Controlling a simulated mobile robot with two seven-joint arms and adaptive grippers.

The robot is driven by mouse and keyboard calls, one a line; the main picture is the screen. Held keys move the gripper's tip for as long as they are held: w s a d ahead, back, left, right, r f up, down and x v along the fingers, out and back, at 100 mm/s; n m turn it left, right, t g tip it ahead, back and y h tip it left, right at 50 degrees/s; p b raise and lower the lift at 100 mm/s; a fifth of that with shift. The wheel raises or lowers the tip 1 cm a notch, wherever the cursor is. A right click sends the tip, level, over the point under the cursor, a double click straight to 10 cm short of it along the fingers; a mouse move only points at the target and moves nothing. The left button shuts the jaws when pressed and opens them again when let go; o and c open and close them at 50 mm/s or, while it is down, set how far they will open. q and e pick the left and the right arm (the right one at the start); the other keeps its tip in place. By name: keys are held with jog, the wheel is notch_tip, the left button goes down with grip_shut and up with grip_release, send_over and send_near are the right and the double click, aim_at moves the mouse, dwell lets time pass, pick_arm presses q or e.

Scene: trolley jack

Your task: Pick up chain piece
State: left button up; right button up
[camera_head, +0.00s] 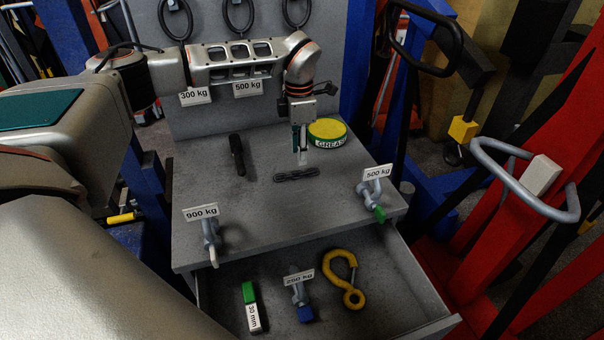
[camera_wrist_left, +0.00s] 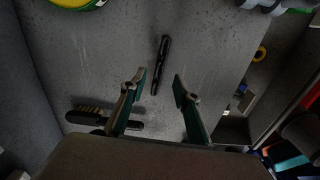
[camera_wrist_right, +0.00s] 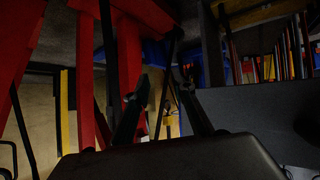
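The chain piece (camera_head: 296,175) is a short dark strip lying flat on the grey tabletop, near its middle. In the left wrist view the chain piece (camera_wrist_left: 161,62) shows as a dark narrow bar beyond the fingertips, roughly in line with the gap. My left gripper (camera_head: 301,156) points down above the table, close behind the chain piece. In the left wrist view my left gripper (camera_wrist_left: 159,80) is open with nothing between its fingers. My right gripper (camera_wrist_right: 163,80) is open and empty, away from the table, seen only in its own wrist view.
A green-yellow grease tin (camera_head: 327,133) stands right beside the left gripper. A dark brush (camera_head: 238,155) lies to the left. Shackles labelled 900 kg (camera_head: 209,238) and 500 kg (camera_head: 374,190) stand near the front corners. The open drawer below holds a yellow hook (camera_head: 342,280).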

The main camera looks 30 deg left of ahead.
aim_at(301, 172)
pick_arm(q)
notch_tip(301, 172, down, 7)
jog(key=shift+d+r, duration=0.15)
jog(key=shift+r, duration=0.05)
jog(key=shift+w, duration=0.1)
grip_shut()
